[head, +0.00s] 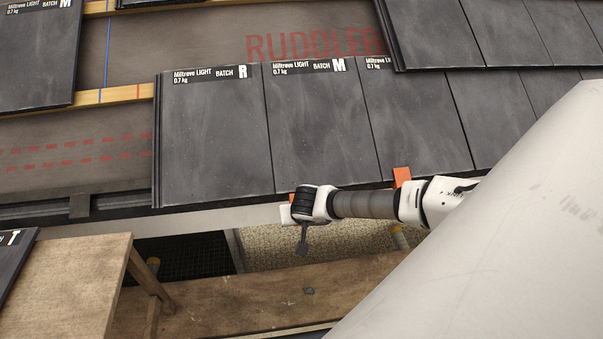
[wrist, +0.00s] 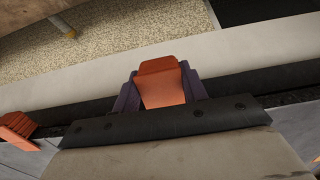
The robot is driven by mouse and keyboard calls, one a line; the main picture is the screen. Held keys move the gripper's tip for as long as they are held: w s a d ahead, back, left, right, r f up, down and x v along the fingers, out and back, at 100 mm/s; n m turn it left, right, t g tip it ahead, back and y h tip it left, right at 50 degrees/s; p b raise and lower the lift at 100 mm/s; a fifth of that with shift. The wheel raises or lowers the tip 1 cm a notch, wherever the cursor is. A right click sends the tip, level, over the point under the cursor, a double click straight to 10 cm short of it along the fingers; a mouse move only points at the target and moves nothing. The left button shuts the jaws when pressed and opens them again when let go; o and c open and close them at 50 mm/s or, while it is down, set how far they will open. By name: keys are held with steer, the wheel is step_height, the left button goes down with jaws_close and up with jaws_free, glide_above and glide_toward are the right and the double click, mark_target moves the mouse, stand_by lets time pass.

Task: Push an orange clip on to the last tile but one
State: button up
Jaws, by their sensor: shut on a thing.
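The last tile (head: 215,135), marked R, ends the tile row on the left in the head view. The last tile but one (head: 322,125), marked M, lies right of it. My gripper (head: 288,212) is at the lower edge of the row, near the joint between these two tiles. In the wrist view its dark fingers (wrist: 160,88) are shut on an orange clip (wrist: 162,82), at the dark eave edge. Only a sliver of this clip shows in the head view. Whether it is seated on the tile cannot be told.
Another orange clip (head: 402,176) stands at the lower edge of the tiles to the right; an orange clip (wrist: 17,130) also shows left in the wrist view. Below the eave are a wooden bench (head: 70,285) and a plank (head: 250,300). Bare underlay (head: 80,145) lies left.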

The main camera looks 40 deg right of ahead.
steer(key=shift+w+d+r+p, duration=0.4)
steer(key=shift+w+r, duration=0.1)
steer(key=shift+w, duration=0.15)
steer(key=shift+w+d+r+p, duration=0.25)
steer(key=shift+w+d+r, duration=0.2)
steer(key=shift+w, duration=0.2)
stand_by(1.9)
steer(key=o, duration=1.5)
steer(key=shift+a, duration=0.1)
steer(key=shift+c, duration=0.2)
steer(key=shift+s, duration=0.1)
steer(key=shift+p+v, duration=1.65)
steer(key=shift+v, duration=1.8)
